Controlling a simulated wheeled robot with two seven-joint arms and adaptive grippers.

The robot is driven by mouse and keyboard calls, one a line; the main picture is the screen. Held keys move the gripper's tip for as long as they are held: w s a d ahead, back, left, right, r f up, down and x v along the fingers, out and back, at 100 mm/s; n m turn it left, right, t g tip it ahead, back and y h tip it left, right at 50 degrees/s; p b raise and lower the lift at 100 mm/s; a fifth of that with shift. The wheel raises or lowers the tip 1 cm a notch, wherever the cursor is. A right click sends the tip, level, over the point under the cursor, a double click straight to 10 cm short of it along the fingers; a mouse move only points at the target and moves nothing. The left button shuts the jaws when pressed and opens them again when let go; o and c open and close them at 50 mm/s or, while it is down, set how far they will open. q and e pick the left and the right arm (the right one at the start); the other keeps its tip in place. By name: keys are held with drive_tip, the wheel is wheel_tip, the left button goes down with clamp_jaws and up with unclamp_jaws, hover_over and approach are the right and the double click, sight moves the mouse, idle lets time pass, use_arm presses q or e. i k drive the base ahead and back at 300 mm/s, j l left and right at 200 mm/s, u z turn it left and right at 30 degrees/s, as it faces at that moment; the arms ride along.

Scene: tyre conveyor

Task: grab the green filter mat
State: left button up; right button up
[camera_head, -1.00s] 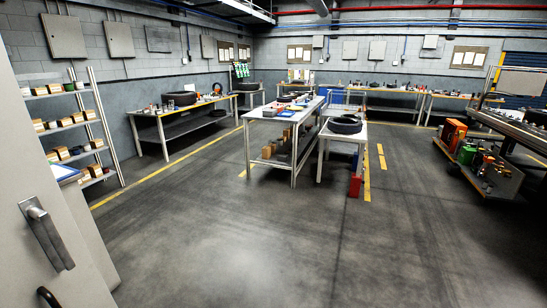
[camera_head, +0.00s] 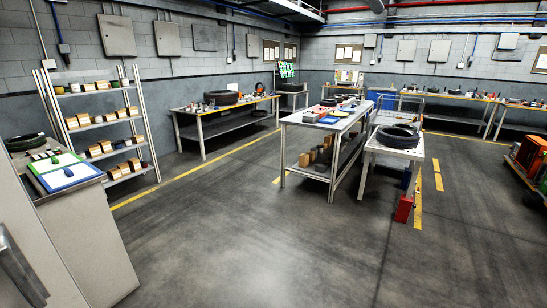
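A flat white piece with a green edge (camera_head: 55,161) lies on top of the grey cabinet (camera_head: 88,230) at the left. It looks like the green filter mat, but small dark items lie on it and I cannot be sure. A similar piece with a blue edge (camera_head: 70,176) lies right beside it, on the near side. Neither of my grippers shows in the head view.
A black tyre (camera_head: 26,142) lies at the back of the cabinet top. Behind stands a shelf rack (camera_head: 120,121) with boxes. A workbench (camera_head: 322,124) and a white table with tyres (camera_head: 397,150) stand mid-room. The floor in front is clear.

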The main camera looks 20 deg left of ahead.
sight(39, 168)
drive_tip(key=i+u, duration=0.25)
drive_tip(key=i, duration=0.2)
drive_tip(key=i+u, duration=0.25)
drive_tip(key=i, duration=0.15)
drive_tip(key=i+u, duration=0.35)
drive_tip(key=i+l+u, duration=0.15)
drive_tip(key=i+u, duration=0.25)
drive_tip(key=i, duration=0.15)
drive_tip(key=i+u, duration=0.3)
drive_tip(key=u, duration=0.15)
drive_tip(key=i+l+u, duration=0.2)
drive_tip(key=u, duration=0.2)
drive_tip(key=i+l+u, duration=0.25)
drive_tip(key=i+u, duration=0.2)
drive_tip(key=i+l+u, duration=0.4)
drive_tip(key=k+j, duration=0.1)
